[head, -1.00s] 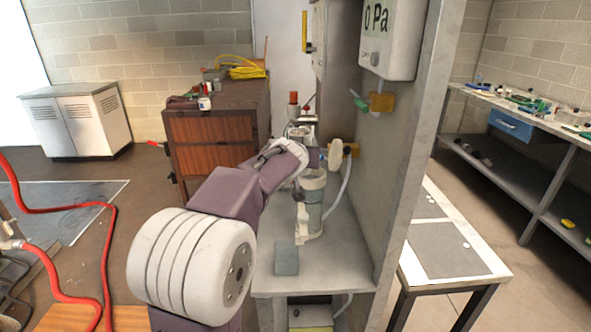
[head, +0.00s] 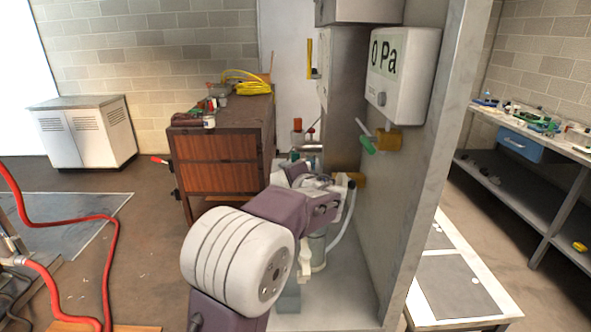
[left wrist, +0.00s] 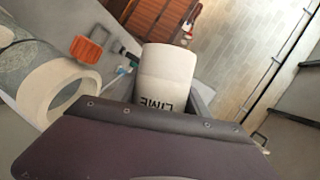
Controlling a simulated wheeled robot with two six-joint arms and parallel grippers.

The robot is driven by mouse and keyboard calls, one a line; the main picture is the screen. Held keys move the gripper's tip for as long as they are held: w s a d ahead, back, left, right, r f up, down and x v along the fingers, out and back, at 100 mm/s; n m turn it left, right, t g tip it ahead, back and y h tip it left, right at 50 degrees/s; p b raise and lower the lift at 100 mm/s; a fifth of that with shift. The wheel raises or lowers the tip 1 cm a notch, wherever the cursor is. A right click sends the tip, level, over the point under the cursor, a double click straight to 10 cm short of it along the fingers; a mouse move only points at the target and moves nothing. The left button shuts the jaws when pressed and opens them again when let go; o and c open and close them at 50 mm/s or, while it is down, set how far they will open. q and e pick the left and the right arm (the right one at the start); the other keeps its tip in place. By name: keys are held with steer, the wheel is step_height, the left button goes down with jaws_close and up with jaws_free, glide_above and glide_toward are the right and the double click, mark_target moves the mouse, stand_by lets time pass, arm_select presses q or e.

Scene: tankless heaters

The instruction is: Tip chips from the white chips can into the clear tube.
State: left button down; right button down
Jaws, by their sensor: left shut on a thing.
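The white chips can (left wrist: 167,70), lettered "LIME", is held in my left gripper, upside-down lettering facing the camera in the left wrist view. The fingers are mostly hidden behind my purple wrist housing. A wide cylinder with a white rim (left wrist: 62,82), seemingly the clear tube, lies to the left of the can, apart from it in that view. In the head view the clear tube (head: 317,246) stands on the grey shelf, partly hidden by my left arm. My left gripper is at the arm's far end above the tube's area; its fingers and the can are unclear there.
The grey wall panel (head: 398,170) rises close to the right of my left arm, carrying a white "0 Pa" box (head: 402,75) and yellow valve fittings (head: 388,139). A grey block (head: 289,300) sits on the shelf. A wooden cabinet (head: 221,152) stands behind.

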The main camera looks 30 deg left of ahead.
arm_select(q)
steer(key=shift+w+r+m+y+p, duration=0.1)
steer(key=shift+r+m+y+p, duration=0.15)
steer(key=shift+m+y+p, duration=0.75)
steer(key=shift+w+d+f+m+b, duration=0.2)
steer(key=shift+d+m+b, duration=0.05)
steer(key=shift+m+b, duration=0.75)
steer(key=m, duration=0.1)
steer(key=r+m+y, duration=0.1)
steer(key=shift+w+d+r+m+t+y+b, duration=0.15)
steer(key=shift+d+r+m+t+y+b, duration=0.1)
steer(key=shift+d+m+t+y+b, duration=0.1)
arm_select(e)
steer(key=shift+r, duration=0.1)
stand_by(1.5)
